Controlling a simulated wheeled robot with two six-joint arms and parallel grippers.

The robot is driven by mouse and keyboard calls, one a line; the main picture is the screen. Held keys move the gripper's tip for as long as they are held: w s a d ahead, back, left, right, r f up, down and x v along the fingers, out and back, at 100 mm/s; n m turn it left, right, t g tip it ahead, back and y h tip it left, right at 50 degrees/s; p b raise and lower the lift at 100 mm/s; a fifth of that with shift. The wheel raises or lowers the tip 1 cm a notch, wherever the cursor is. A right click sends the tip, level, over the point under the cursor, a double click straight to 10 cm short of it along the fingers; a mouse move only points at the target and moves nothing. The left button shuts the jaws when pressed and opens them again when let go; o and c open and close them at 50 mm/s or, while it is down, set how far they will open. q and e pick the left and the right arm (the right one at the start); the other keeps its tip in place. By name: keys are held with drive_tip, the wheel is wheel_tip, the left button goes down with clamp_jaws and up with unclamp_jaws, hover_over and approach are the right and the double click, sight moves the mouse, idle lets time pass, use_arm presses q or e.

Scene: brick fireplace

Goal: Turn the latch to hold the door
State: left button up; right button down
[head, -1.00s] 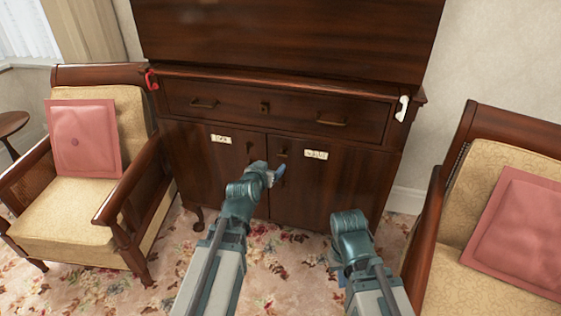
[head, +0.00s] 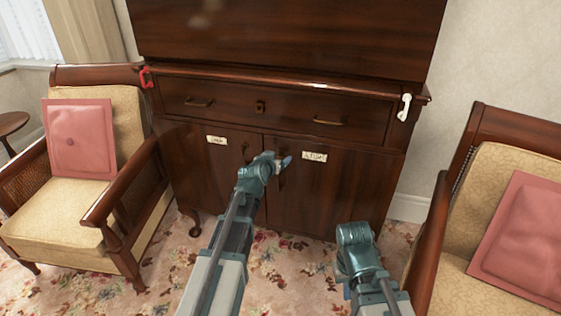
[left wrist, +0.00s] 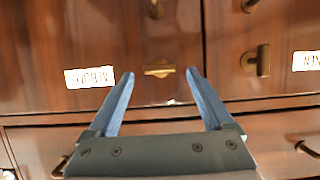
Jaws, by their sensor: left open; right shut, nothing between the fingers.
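The dark wood cabinet has two lower doors, left (head: 200,170) and right (head: 340,195). The left wrist view looks upside down, with the drawer below the doors. There, a brass latch (left wrist: 158,70) lies as a horizontal bar on the right door. A second brass latch (left wrist: 257,60) on the left door stands vertical. My left gripper (head: 287,160) is open in front of the right door near the door gap. In the wrist view its fingers (left wrist: 160,85) straddle the horizontal latch, apart from it. My right gripper (head: 346,288) is low over the floor, shut and empty, its fingers hardly visible.
A drawer (head: 265,108) with brass handles is above the doors. Labels (head: 314,156) mark the doors. A red hook (head: 146,77) and a white hook (head: 404,107) hang at the cabinet's sides. Armchairs flank it, left (head: 75,205) and right (head: 500,160).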

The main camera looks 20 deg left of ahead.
use_arm(q)
drive_tip(key=shift+w+f, duration=0.1)
drive_tip(key=shift+w, duration=0.15)
clamp_jaws()
